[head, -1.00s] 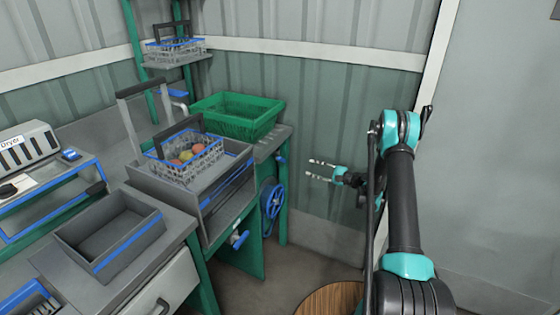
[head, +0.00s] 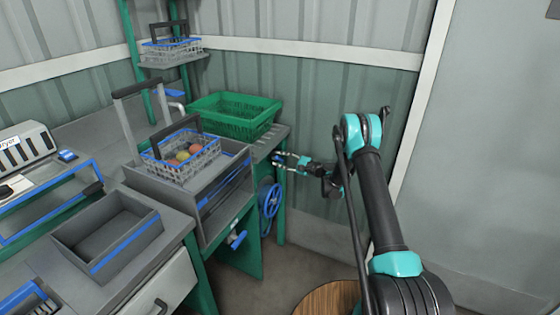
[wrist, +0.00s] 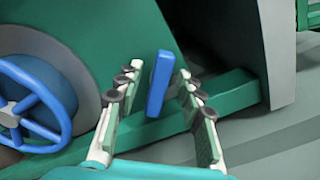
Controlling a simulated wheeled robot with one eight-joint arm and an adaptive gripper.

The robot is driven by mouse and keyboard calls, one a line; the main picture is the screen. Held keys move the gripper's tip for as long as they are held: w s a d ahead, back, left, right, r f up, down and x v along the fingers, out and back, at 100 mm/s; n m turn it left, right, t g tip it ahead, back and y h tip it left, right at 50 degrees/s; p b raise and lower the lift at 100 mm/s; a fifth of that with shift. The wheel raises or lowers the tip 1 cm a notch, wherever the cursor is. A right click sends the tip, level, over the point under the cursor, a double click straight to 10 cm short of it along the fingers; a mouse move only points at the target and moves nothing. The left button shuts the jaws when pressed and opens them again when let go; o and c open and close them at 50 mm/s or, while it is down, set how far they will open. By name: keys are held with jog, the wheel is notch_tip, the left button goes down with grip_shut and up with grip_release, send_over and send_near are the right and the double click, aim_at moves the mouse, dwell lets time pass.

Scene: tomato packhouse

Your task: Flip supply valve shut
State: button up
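The supply valve appears to be the blue lever (wrist: 160,83) at the green bench end, near the middle of the wrist view. It stands nearly upright in that view, slightly tilted. My gripper (wrist: 160,88) is open, with one finger on each side of the lever and a gap on both sides. Whether the fingertips reach past the lever is hard to tell. In the head view my gripper (head: 282,158) is at the bench's right end, below the green crate, and the lever is largely hidden by the fingers.
A blue handwheel (wrist: 36,102) is close by at the left in the wrist view; it also shows below my gripper in the head view (head: 270,198). Another blue handle (head: 238,239) is lower left. A green crate (head: 204,112) stands above. Open floor lies right of the bench.

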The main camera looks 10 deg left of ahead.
jog(key=shift+a, duration=0.15)
jog(key=shift+c, duration=0.5)
grip_shut()
jog(key=n, duration=0.4)
jog(key=shift+s+f+n, duration=0.1)
jog(key=shift+f+n, duration=0.05)
jog(key=shift+n, duration=0.15)
jog(key=shift+f+n, duration=0.2)
jog(key=shift+n, duration=1.6)
